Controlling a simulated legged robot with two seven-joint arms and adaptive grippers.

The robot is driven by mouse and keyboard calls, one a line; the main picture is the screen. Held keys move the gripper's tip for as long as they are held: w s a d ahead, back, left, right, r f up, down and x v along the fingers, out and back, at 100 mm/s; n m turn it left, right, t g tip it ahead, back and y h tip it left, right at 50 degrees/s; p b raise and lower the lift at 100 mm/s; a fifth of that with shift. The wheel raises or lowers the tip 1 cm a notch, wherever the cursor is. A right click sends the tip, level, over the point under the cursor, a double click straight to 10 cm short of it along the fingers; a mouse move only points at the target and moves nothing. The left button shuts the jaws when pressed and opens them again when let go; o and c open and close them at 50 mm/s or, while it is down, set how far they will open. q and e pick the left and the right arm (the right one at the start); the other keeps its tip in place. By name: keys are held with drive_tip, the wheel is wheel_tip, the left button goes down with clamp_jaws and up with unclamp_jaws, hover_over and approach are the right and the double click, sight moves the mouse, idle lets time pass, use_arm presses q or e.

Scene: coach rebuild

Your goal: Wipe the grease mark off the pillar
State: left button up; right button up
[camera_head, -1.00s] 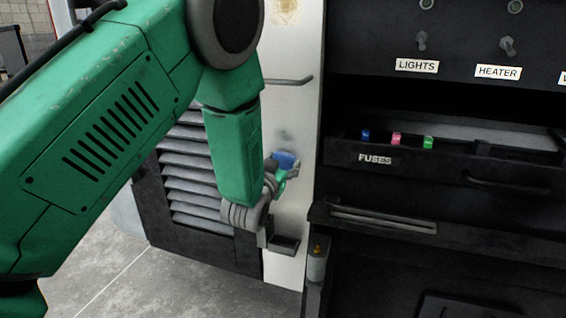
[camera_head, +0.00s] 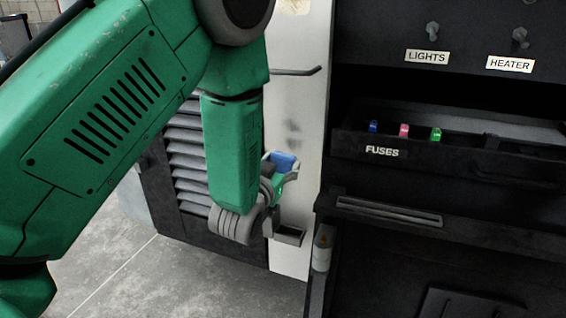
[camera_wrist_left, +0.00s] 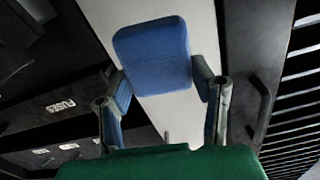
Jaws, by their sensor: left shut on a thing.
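The pillar (camera_head: 304,80) is a pale upright strip left of the dark cabinet. A faint dark grease mark (camera_head: 291,128) shows on it, with a smudge just below, both above my left gripper. My left gripper (camera_head: 281,172) is shut on a blue pad (camera_head: 285,161). In the left wrist view the blue pad (camera_wrist_left: 153,52) sits between the two fingers of the gripper (camera_wrist_left: 163,85), in front of the pale pillar (camera_wrist_left: 190,120). I cannot tell whether the pad touches the pillar. The pad hides the pillar behind it. My right gripper is out of view.
A small open holder (camera_head: 289,236) sits low on the pillar, and a dark bar (camera_head: 298,71) sticks out above the mark. A louvred panel (camera_head: 186,150) stands left. The fuse tray (camera_head: 420,150) and a ledge (camera_head: 385,212) are at right.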

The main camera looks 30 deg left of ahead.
sight(293, 148)
use_arm(q)
drive_tip(key=shift+v, duration=1.5)
drive_tip(key=shift+w, duration=0.1)
drive_tip(key=shift+x, duration=3.4)
drive_tip(key=shift+x, duration=1.05)
